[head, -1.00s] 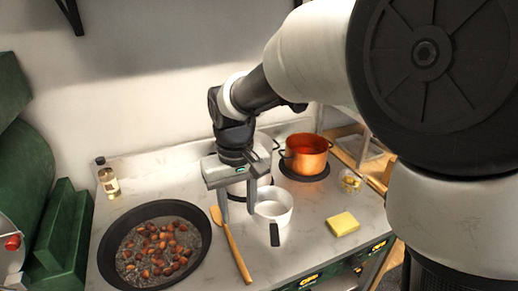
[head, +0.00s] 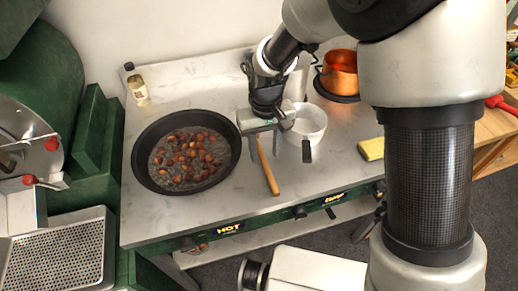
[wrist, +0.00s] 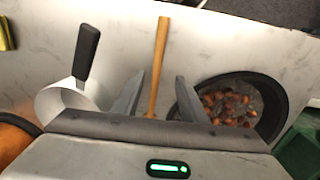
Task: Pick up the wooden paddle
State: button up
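The wooden paddle (head: 268,172) lies on the counter, its long light-brown handle pointing toward the front edge. In the wrist view the paddle (wrist: 159,55) runs up the picture between my two fingers. My gripper (head: 265,156) is open over the paddle's far part, with one finger on either side of it in the picture. In the wrist view my gripper (wrist: 160,78) shows spread, empty fingers. The paddle's far end is hidden behind the gripper body. I cannot tell how high the fingertips are above the counter.
A black pan (head: 143,172) of chestnuts stands close on the left. A white saucepan (head: 313,126) with a black handle stands close on the right. Farther out are a copper pot (head: 342,75), a yellow sponge (head: 371,149) and a small bottle (head: 139,91). The counter's front right is clear.

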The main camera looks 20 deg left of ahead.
aim_at(267, 167)
jog(key=f, duration=0.4)
jog(key=shift+s+d+f, duration=0.1)
jog(key=shift+d+f, duration=0.3)
jog(key=shift+f, duration=0.45)
grip_shut()
